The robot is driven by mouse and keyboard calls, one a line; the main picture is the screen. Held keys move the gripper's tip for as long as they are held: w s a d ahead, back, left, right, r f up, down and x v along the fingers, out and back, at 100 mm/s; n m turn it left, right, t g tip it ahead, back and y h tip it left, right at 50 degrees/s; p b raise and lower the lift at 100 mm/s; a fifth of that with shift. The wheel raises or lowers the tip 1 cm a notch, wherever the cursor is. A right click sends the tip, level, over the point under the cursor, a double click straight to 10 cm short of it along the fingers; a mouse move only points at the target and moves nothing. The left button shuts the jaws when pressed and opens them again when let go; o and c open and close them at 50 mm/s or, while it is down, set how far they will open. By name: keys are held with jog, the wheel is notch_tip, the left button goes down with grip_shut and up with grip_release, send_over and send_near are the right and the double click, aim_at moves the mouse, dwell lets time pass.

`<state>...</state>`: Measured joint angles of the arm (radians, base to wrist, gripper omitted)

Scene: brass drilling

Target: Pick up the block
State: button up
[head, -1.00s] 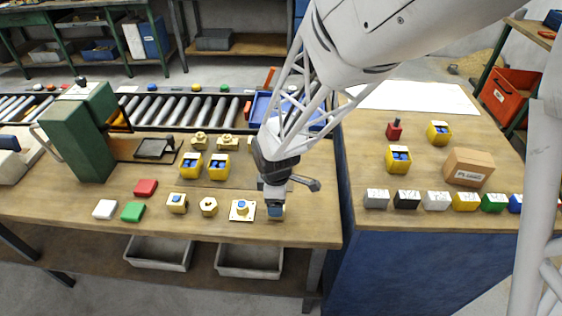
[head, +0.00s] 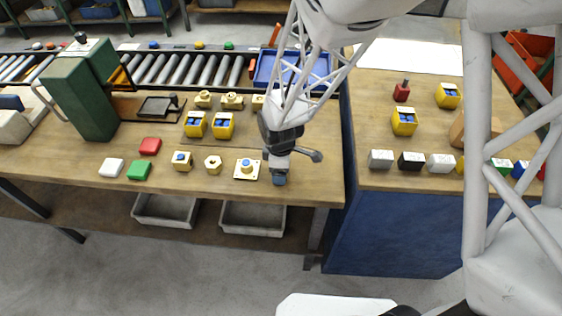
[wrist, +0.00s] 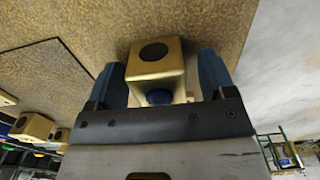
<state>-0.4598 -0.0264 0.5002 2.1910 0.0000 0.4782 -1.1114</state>
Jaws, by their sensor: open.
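A brass block (wrist: 155,62) with a round dark hole in one face and a blue disc in another shows in the wrist view. My gripper (wrist: 162,78) is open, with one blue finger on each side of the block. Small gaps seem to lie between the fingers and the block, so I cannot tell of any contact. In the head view, my gripper (head: 279,181) points down at the front right of the wooden bench (head: 222,190). It hides the block there.
The bench's front edge is close. A blue-sided table (head: 400,225) stands to the right.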

jog(key=shift+f, duration=0.15)
jog(key=shift+c, duration=0.4)
jog(key=c, duration=1.3)
jog(key=shift+r, duration=0.8)
jog(key=shift+s+d+r, duration=0.1)
jog(key=shift+s+r, duration=0.1)
jog(key=shift+r, duration=0.35)
jog(key=shift+s+d+r, duration=0.1)
jog(key=shift+s+r, duration=0.05)
jog(key=shift+r, duration=0.35)
jog(key=s+d, duration=0.2)
jog(key=s, duration=0.2)
jog(key=s+d+r, duration=0.1)
jog(key=s+d, duration=0.1)
jog(key=s, duration=0.3)
jog(key=s+d, duration=0.2)
jog(key=s, duration=0.2)
jog(key=shift+s+d+r, duration=0.15)
jog(key=shift+s+d, duration=0.05)
jog(key=shift+s, duration=0.15)
